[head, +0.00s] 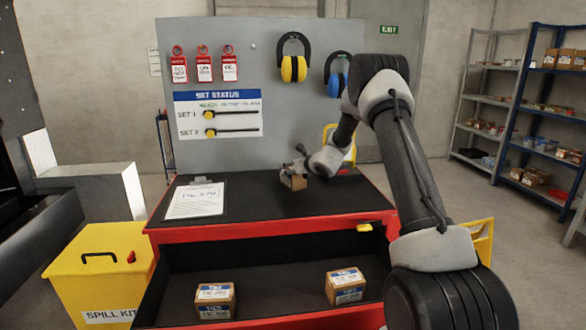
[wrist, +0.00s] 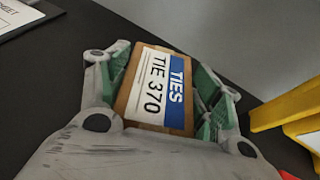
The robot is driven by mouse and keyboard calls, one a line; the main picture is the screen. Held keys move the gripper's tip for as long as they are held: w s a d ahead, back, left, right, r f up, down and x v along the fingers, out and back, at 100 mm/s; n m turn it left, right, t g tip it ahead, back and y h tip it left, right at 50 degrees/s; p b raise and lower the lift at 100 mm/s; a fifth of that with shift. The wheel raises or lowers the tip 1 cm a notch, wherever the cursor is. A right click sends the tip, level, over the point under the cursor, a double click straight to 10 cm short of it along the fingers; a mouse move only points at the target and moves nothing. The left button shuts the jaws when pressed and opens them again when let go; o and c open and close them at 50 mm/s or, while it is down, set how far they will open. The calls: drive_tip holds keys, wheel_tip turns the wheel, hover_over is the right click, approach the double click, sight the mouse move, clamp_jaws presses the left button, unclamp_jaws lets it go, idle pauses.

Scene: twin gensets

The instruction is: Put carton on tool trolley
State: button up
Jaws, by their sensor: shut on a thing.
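A small brown carton (wrist: 160,90) labelled "TIES TIE 370" sits between the green-padded fingers of my gripper (wrist: 158,95) in the wrist view. My gripper is shut on it. In the head view, the carton (head: 293,181) is at or just above the black top of the red tool trolley (head: 270,205), right of the clipboard; I cannot tell whether it touches the top. My gripper (head: 300,165) is partly hidden by its own wrist there. Two more cartons, one at left (head: 215,300) and one at right (head: 345,286), lie in the trolley's open drawer.
A clipboard with a sheet (head: 195,200) lies on the trolley top's left side. A grey board (head: 260,110) with tags and ear defenders stands behind. A yellow spill kit bin (head: 100,275) stands at left. The front of the top is clear.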

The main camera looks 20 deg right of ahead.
drive_tip(key=o, duration=1.2)
drive_tip(key=shift+o, duration=0.2)
